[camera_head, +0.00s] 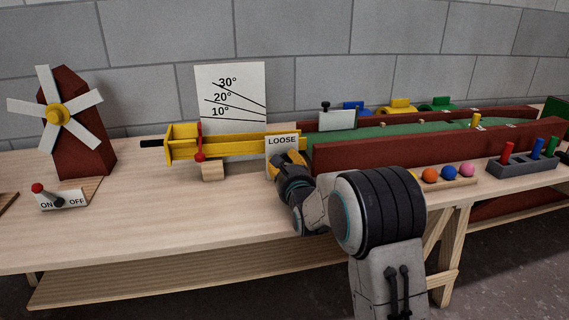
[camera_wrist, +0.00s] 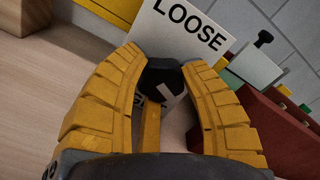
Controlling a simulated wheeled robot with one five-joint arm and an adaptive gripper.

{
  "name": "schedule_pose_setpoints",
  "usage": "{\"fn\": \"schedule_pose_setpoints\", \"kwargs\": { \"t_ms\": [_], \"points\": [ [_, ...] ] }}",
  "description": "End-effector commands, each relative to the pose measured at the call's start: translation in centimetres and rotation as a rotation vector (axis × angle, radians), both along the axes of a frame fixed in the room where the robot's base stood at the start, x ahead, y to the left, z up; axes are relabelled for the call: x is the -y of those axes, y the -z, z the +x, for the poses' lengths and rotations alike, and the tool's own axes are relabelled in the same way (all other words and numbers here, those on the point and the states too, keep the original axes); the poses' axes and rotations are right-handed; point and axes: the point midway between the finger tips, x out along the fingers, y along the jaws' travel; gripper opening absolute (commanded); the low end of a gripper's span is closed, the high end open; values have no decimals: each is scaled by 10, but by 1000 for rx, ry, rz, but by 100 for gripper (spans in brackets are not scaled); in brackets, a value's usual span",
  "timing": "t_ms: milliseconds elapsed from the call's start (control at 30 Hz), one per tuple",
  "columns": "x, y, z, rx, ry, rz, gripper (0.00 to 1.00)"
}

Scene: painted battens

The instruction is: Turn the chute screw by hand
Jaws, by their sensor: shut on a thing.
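The yellow chute (camera_head: 245,149) lies almost level on the bench, with its right end by the red-walled green table. A white card reading LOOSE (camera_head: 282,141) stands at that end and also shows large in the wrist view (camera_wrist: 180,30). My gripper (camera_head: 289,158) is just below the card. In the wrist view, my yellow fingers (camera_wrist: 167,64) are closed around a black knob with a white mark, the chute screw (camera_wrist: 164,78). The knob is hidden behind my gripper in the head view. A narrow yellow strip shows below the knob between my fingers.
A white board (camera_head: 231,90) marked 10°, 20° and 30° stands behind the chute. A wooden block (camera_head: 213,171) is under it. A windmill (camera_head: 75,130) and an ON/OFF switch (camera_head: 61,199) are at left. Coloured balls (camera_head: 449,174) lie right of my arm. The front left bench is clear.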

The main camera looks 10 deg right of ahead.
Motion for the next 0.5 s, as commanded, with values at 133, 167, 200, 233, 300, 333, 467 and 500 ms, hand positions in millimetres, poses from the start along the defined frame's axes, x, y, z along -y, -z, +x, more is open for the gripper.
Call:
{"fn": "schedule_pose_setpoints", "kwargs": {
  "t_ms": [133, 167, 200, 233, 300, 333, 467, 500],
  "points": [
    [-4, -8, 1, 17, -7, 140, 7],
    [-4, -8, 1, 17, -7, 168, 7],
    [-4, -9, 1, 18, -7, 206, 7],
    [-4, -9, 1, 18, -7, 233, 7],
    [-4, -10, 1, 19, -7, 295, 7],
    [-4, -10, 1, 19, -7, 321, 7],
    [-3, -11, 1, 19, -7, 425, 7],
    [-3, -11, 1, 20, -7, 454, 7]
  ]
}}
